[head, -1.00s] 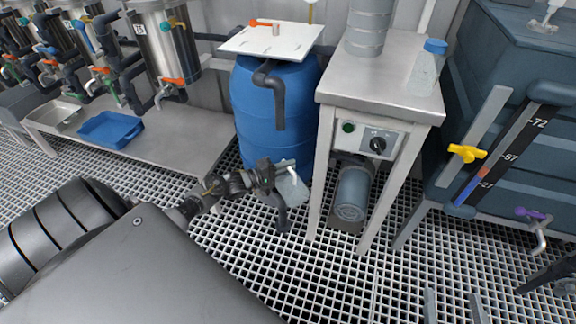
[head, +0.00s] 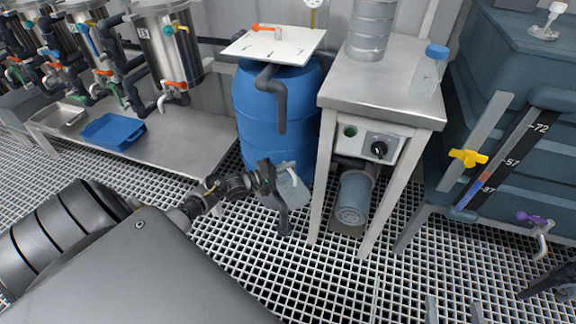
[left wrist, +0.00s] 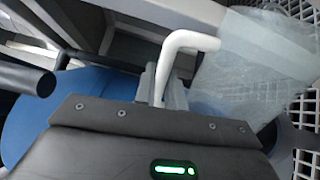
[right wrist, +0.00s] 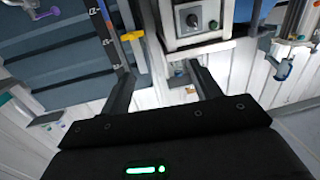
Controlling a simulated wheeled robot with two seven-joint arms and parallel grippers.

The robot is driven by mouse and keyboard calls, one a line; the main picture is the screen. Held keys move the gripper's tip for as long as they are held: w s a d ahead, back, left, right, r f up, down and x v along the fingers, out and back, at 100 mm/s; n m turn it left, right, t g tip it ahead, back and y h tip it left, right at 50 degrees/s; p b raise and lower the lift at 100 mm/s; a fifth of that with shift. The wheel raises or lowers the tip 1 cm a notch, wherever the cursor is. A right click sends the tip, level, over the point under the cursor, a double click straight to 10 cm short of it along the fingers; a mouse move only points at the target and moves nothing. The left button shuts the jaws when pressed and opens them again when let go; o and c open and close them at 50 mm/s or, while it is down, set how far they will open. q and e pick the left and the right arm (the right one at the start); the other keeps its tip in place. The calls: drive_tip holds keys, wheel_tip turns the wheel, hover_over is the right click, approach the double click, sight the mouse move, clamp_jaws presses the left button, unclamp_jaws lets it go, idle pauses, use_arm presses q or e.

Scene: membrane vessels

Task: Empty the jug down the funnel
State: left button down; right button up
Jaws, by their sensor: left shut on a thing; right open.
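The jug (head: 294,191) is a pale, translucent vessel with a white bar handle. My left gripper (head: 279,167) is shut on that handle and holds the jug above the grating, in front of the blue drum. In the left wrist view the white handle (left wrist: 183,45) sits between the jaws, and the clear jug body (left wrist: 255,65) is at the upper right. I cannot tell how much liquid is in it. My right gripper (right wrist: 163,82) is open and empty, and partly shows at the right edge of the head view. I cannot make out a funnel with certainty.
A blue drum (head: 255,115) with a white lid and dark elbow pipe stands behind the jug. To its right is a steel bench (head: 385,98) with a bottle (head: 428,72) and a pump below. A dark tank (head: 510,130) stands far right, a low steel shelf (head: 165,145) left.

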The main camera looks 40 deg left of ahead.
use_arm(q)
drive_tip(key=shift+w+a+r+n, duration=0.15)
drive_tip(key=shift+w+a+n, duration=0.1)
drive_tip(key=shift+a+n, duration=0.2)
drive_tip(key=shift+w+a+r+n, duration=0.2)
drive_tip(key=shift+a+n, duration=0.15)
drive_tip(key=shift+a, duration=0.15)
use_arm(e)
drive_tip(key=shift+w+d+f+m+g+h, duration=0.15)
drive_tip(key=shift+d+f+g+h, duration=0.2)
drive_tip(key=shift+f, duration=0.2)
drive_tip(key=shift+s+d+f+m+g+h, duration=0.15)
drive_tip(key=shift+d+f+g+h, duration=0.1)
drive_tip(key=shift+d+f, duration=0.2)
drive_tip(key=shift+w, duration=0.1)
use_arm(q)
drive_tip(key=shift+w+a, duration=0.1)
drive_tip(key=shift+a, duration=0.05)
use_arm(e)
drive_tip(key=shift+a, duration=0.15)
